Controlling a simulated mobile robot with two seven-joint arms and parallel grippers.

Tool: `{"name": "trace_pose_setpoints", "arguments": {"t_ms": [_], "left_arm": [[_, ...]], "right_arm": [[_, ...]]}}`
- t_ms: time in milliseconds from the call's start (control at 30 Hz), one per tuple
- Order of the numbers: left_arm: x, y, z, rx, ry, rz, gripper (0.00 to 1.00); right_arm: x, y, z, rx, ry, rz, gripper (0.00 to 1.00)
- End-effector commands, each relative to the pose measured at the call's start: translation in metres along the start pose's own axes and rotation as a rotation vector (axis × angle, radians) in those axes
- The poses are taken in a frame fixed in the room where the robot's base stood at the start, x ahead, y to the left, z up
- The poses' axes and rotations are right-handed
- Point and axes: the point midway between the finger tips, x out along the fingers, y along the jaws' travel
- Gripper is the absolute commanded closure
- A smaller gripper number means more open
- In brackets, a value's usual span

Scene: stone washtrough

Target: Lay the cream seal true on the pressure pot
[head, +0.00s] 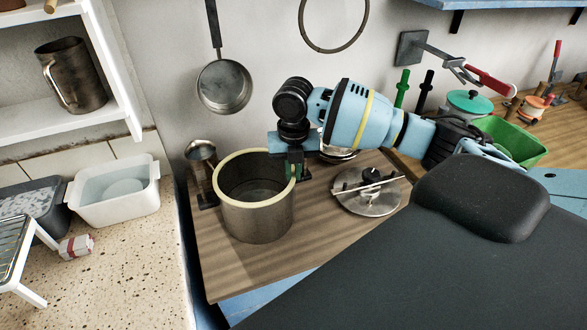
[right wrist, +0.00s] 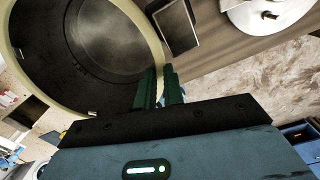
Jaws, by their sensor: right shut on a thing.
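The pressure pot (head: 258,226) is a dull grey metal cylinder standing upright on the wooden worktop. The cream seal (head: 217,176) is a pale ring around the pot's mouth, at rim height. Whether it touches the rim all the way round I cannot tell. My right gripper (head: 295,172) points down at the right side of the rim, its green fingers shut on the seal. The right wrist view shows the fingers (right wrist: 161,78) at the ring's edge (right wrist: 147,30), with the dark pot interior (right wrist: 105,50) inside it. My left gripper is not in view.
A round metal lid with a crossbar (head: 368,203) lies right of the pot. A pan (head: 224,88) hangs on the wall. The worktop in front of the pot is clear.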

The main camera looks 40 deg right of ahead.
Motion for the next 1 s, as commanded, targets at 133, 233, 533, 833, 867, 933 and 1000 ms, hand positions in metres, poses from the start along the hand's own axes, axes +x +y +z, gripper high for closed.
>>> {"name": "trace_pose_setpoints", "arguments": {"t_ms": [133,233,533,833,867,933,1000], "left_arm": [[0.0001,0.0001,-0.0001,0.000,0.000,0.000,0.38],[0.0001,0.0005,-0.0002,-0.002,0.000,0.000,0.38],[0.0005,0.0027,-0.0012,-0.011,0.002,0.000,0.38],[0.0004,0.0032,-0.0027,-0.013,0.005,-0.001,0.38],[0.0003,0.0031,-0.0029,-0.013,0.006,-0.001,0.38],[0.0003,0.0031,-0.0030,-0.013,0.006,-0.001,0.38],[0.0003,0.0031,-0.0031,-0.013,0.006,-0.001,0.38]], "right_arm": [[-0.0001,0.0002,0.0001,0.000,0.000,0.001,1.00],[-0.0001,0.0003,0.0001,0.000,0.000,0.001,1.00],[-0.0002,0.0003,0.0000,-0.001,0.000,0.001,0.65],[-0.0001,0.0002,0.0000,-0.001,0.000,0.000,0.49],[-0.0001,0.0002,0.0000,-0.001,0.000,0.000,0.45],[-0.0001,0.0002,0.0000,-0.001,0.000,0.000,0.43],[-0.0001,0.0002,0.0000,-0.001,0.000,0.000,0.43]]}}
